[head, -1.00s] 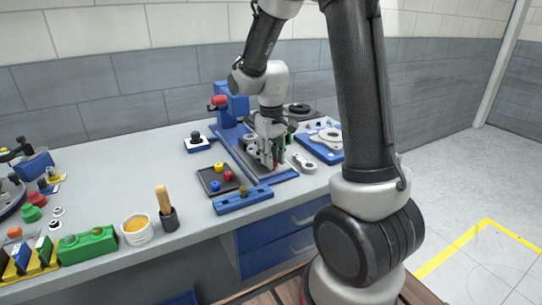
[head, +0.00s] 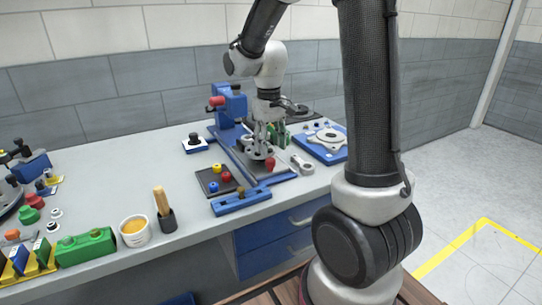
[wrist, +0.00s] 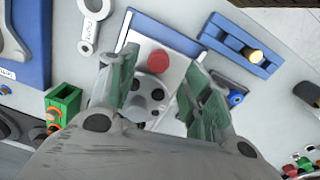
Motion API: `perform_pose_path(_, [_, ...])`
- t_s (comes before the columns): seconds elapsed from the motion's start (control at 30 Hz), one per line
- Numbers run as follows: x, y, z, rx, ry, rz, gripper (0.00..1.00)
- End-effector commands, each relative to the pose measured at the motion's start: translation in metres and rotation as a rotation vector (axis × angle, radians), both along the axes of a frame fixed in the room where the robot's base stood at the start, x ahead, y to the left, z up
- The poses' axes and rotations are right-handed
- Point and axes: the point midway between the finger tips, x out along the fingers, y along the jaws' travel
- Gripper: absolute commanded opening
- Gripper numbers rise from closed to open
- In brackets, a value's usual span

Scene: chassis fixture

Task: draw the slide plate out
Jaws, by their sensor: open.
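The slide plate (head: 281,172) is a flat grey plate lying in a blue-edged fixture (head: 222,145) on the bench. A red knob (head: 270,164) stands near its front end; the knob also shows in the wrist view (wrist: 158,60). A round grey part with dark holes (wrist: 148,94) sits behind the knob, partly hidden by my gripper. My gripper (head: 263,148) is over the fixture, just behind the knob. In the wrist view my gripper's green-padded fingers (wrist: 162,88) are spread apart. The knob lies ahead of them, with nothing gripped.
A blue press column (head: 231,106) stands behind.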

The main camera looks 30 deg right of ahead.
Motion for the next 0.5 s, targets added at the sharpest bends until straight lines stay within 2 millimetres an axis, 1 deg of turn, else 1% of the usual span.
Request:
perform_pose_path(0.03, [0.001, 0.001, 0.013, 0.000, -0.006, 0.000, 0.49])
perform_pose_path(0.2, [0.000, 0.001, 0.046, 0.000, -0.003, 0.000, 0.49])
perform_pose_path(0.33, [0.000, 0.002, 0.062, 0.000, 0.000, 0.000, 0.49])
perform_pose_path(0.5, [-0.001, 0.002, 0.069, 0.000, 0.001, 0.000, 0.49])
